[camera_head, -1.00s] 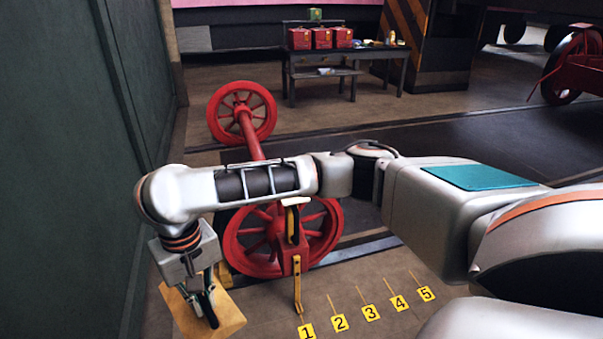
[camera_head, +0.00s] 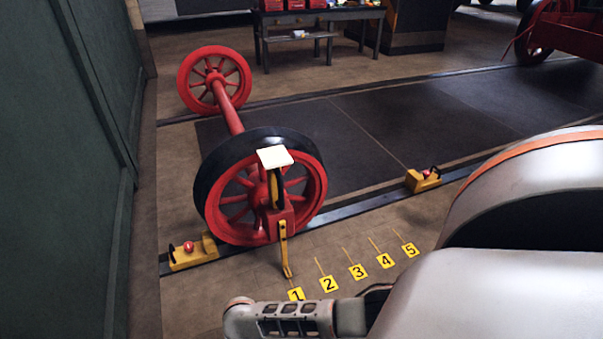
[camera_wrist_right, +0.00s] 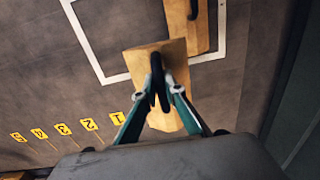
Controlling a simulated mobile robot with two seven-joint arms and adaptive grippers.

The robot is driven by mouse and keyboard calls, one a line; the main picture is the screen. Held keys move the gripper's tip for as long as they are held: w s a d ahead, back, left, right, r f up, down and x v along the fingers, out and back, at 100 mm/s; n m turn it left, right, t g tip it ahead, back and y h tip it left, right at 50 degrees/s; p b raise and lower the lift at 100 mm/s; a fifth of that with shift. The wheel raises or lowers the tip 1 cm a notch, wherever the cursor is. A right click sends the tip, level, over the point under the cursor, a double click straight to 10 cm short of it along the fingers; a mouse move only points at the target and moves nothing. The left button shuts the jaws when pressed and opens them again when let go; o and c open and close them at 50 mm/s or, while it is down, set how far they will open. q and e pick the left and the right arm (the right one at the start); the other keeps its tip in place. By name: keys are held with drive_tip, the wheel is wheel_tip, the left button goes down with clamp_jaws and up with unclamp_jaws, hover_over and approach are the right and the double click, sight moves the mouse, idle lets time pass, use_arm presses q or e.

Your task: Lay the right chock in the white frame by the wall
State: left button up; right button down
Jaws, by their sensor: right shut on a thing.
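The right chock (camera_wrist_right: 137,68) is a wooden block with a black handle. My right gripper (camera_wrist_right: 163,92) is shut on that handle in the right wrist view. The white frame (camera_wrist_right: 82,40) is a white outline on the floor. The held chock covers part of the frame's near line in the picture. Its height above the floor is hard to tell. A second wooden chock (camera_wrist_right: 175,22) with a black handle lies inside the frame, to its right side. In the head view my right gripper and the held chock are out of sight. My left gripper is not in view.
A red wheelset (camera_head: 232,118) stands on the rail. Yellow devices with red knobs sit on the rail left (camera_head: 192,254) and right (camera_head: 422,181) of the near wheel. Numbered yellow floor tags (camera_head: 329,284) lie in front. A dark green wall (camera_head: 60,150) runs along the left.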

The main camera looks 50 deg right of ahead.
drive_tip(key=s+d+f+b, duration=0.1)
drive_tip(key=s+f, duration=0.4)
drive_tip(key=s+d+f+b, duration=0.1)
drive_tip(key=s+f, duration=0.4)
drive_tip(key=s, duration=0.1)
drive_tip(key=s+f+b, duration=0.2)
drive_tip(key=s+f, duration=0.3)
drive_tip(key=s, duration=0.1)
drive_tip(key=shift+d+f, duration=0.25)
drive_tip(key=shift+d, duration=0.15)
drive_tip(key=shift+w, duration=0.2)
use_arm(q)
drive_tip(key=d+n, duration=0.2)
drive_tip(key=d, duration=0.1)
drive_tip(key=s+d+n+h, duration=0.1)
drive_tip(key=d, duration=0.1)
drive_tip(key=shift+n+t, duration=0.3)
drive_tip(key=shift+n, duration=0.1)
